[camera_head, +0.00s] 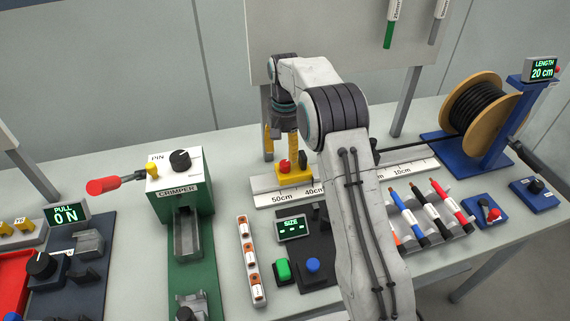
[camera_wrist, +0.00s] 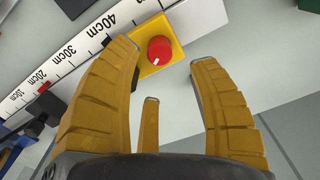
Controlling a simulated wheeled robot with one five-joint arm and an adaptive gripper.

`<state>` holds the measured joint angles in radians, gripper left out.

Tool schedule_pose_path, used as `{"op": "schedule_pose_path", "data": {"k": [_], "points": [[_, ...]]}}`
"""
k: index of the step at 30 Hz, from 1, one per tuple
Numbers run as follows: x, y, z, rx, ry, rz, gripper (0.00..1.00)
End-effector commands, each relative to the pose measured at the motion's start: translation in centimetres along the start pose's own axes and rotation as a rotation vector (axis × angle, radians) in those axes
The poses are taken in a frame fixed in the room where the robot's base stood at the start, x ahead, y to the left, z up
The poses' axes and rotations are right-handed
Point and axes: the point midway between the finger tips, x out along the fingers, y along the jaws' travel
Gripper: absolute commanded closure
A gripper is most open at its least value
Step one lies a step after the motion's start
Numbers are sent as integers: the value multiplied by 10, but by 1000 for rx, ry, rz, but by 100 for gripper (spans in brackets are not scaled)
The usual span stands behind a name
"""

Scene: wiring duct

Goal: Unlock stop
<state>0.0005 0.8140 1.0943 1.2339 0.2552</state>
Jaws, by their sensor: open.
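The stop is a yellow block (camera_head: 296,178) on the measuring rail (camera_head: 262,190), between the 40cm and 50cm marks. A red knob (camera_head: 285,166) with a small white mark sits on it. In the wrist view the red knob (camera_wrist: 160,50) and yellow block (camera_wrist: 148,69) show just past the fingertips, between them. My gripper (camera_wrist: 166,62) is open and empty, with its yellow fingers spread. In the head view my gripper (camera_head: 281,142) hangs above the stop, and my arm hides part of the rail. I cannot tell if the fingers touch the knob.
A green crimper (camera_head: 190,205) stands left of the rail. A size display (camera_head: 292,228) with green and blue buttons is in front. A black cable runs along the rail.

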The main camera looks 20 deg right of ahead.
Motion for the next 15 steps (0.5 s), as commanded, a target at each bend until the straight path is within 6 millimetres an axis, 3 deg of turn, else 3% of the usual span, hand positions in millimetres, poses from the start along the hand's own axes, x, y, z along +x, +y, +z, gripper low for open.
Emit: {"op": "schedule_pose_path", "data": {"k": [15], "points": [[57, 0, 0, -1, -1, 0, 45]]}}
